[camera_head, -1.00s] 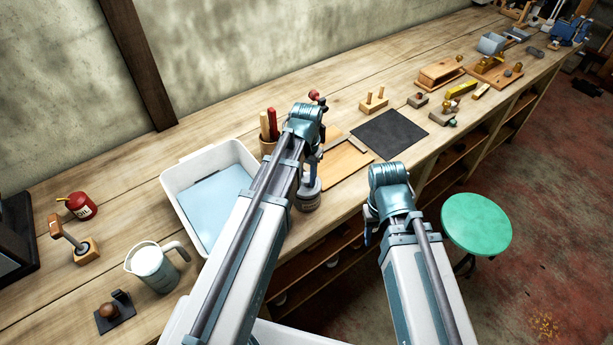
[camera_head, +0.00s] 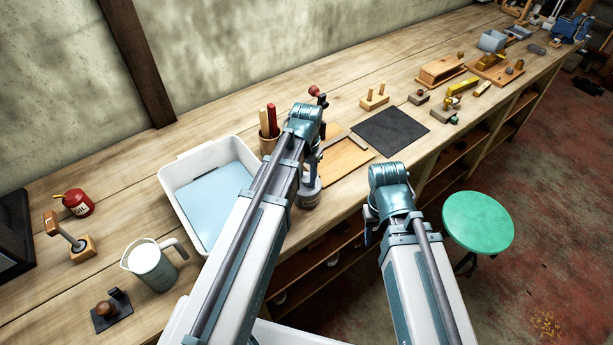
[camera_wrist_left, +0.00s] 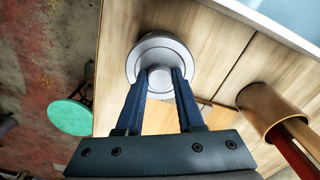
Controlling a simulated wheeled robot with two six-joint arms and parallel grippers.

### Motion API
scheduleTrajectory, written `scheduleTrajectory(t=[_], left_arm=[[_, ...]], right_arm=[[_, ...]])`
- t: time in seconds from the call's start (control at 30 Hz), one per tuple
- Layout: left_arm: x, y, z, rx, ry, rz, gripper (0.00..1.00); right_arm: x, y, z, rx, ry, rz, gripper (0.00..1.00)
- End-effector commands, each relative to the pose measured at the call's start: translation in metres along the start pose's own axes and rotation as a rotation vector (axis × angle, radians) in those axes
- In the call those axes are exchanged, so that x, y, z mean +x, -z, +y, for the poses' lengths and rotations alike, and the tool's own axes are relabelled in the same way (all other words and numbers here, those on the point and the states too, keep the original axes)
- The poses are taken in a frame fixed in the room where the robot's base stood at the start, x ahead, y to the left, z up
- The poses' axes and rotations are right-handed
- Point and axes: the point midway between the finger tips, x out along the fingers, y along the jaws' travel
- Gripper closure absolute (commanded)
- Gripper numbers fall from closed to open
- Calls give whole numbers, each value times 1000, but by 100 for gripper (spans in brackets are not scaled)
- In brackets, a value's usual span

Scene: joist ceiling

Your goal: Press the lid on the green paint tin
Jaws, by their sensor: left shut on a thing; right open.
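A round grey tin (camera_head: 309,197) stands upright near the front edge of the bench, partly hidden behind my left arm; I cannot make out any green on it. My left gripper (camera_head: 311,176) points down over it. In the left wrist view, my left gripper (camera_wrist_left: 160,76) is shut on the middle of a round silver lid (camera_wrist_left: 145,58). The lid lies over the tin's top; I cannot tell whether it is fully seated. My right gripper (camera_head: 370,238) is open and empty in front of the bench, its fingers mostly hidden by its wrist.
A white tray (camera_head: 172,182) is left of the tin. A pot holding red and tan handles (camera_head: 268,145) stands behind, also in the left wrist view (camera_wrist_left: 258,108). A wooden board (camera_head: 345,160) and black mat (camera_head: 390,132) lie right. A green stool (camera_head: 478,222) stands on the floor.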

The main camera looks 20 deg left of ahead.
Motion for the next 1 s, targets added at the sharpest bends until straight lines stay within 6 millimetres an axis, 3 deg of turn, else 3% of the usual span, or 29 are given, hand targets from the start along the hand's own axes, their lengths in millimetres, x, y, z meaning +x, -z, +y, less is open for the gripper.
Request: scheduleTrajectory(t=[0.47, 0.5, 0.67, 1.0], left_arm=[[6, 0, 0, 0, 0, 0, 100], [6, 0, 0, 0, 0, 0, 60], [5, 0, 0, 0, 0, 0, 31], [4, 0, 0, 0, 0, 0, 28]], right_arm=[[6, 0, -1, 0, 0, 0, 50], [6, 0, 0, 0, 0, 0, 50], [5, 0, 0, 0, 0, 0, 50], [4, 0, 0, 1, 0, 0, 50]])
